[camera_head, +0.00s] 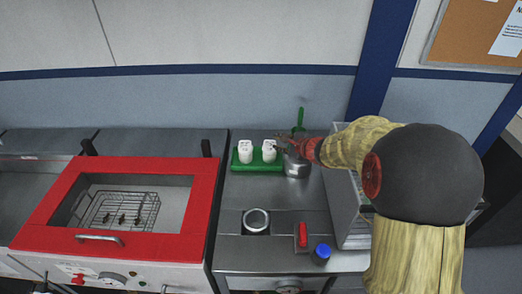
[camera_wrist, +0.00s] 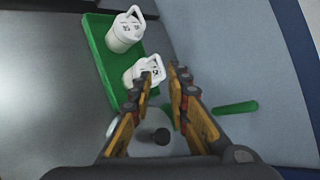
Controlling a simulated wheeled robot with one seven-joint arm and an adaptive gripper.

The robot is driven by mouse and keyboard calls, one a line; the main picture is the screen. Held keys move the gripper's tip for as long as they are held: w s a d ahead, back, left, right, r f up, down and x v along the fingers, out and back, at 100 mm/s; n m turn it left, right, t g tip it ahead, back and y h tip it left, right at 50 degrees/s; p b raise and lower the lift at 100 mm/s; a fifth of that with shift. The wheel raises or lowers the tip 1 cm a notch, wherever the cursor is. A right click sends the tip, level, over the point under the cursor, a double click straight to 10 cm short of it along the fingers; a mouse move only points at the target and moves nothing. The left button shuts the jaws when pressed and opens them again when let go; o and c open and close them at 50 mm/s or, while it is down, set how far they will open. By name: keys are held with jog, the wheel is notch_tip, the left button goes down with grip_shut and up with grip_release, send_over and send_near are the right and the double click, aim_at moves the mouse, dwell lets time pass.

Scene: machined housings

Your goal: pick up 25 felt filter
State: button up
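Two white filter canisters with ring-like tops stand side by side in a green tray. In the head view they are the left canister (camera_head: 245,152) and the right canister (camera_head: 269,151), with the tray (camera_head: 257,167) under them. In the wrist view one canister (camera_wrist: 124,33) stands clear, and the other canister (camera_wrist: 141,70) is partly behind a finger. Dark marks on their sides are too small to read surely. My gripper (camera_wrist: 165,72) is open and empty, its tips close beside the nearer canister. In the head view my gripper (camera_head: 283,143) is just right of the tray.
A grey metal pot (camera_head: 297,168) stands right of the tray, below my gripper; a green handle (camera_head: 300,117) rises behind. A red-framed basin (camera_head: 200,210) with a wire basket is left. A round cup (camera_head: 256,220), red item (camera_head: 302,235) and blue-capped item (camera_head: 322,251) stand in front.

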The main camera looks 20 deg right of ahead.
aim_at(272, 150)
jog(key=shift+d+b+x, duration=0.2)
jog(key=shift+b+x, duration=0.1)
jog(key=shift+x, duration=1.4)
jog(key=shift+d+b+x, duration=0.2)
jog(key=shift+b+x, duration=0.1)
jog(key=shift+x, duration=1.4)
jog(key=shift+c, duration=0.2)
jog(key=c, duration=0.4)
jog(key=shift+a+f, duration=0.1)
